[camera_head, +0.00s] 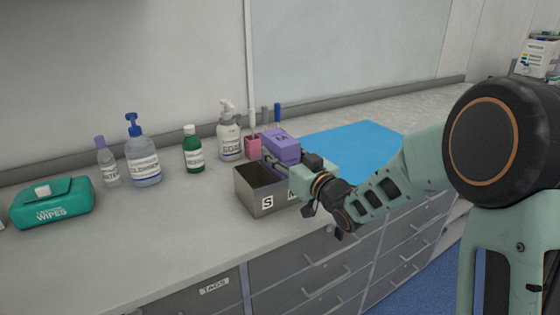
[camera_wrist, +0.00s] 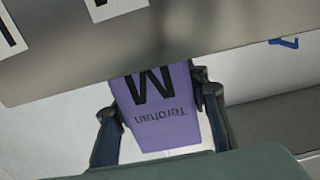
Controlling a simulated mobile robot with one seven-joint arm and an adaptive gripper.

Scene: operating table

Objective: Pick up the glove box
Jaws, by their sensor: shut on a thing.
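The glove box is a purple carton (camera_head: 281,146) at the right part of a grey metal bin (camera_head: 255,199). In the wrist view the carton (camera_wrist: 168,122) shows a large black M and the word Terohan. My gripper (camera_head: 300,165) is shut on the carton, with one finger on each side of it in the wrist view (camera_wrist: 158,100). The bin's wall (camera_wrist: 60,60) hides part of the carton there. In the head view the carton's top stands above the bin's rim. I cannot tell whether its base touches the bin.
A pink cup (camera_head: 253,147) stands close behind the carton. A blue mat (camera_head: 355,145) lies flat to the right.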

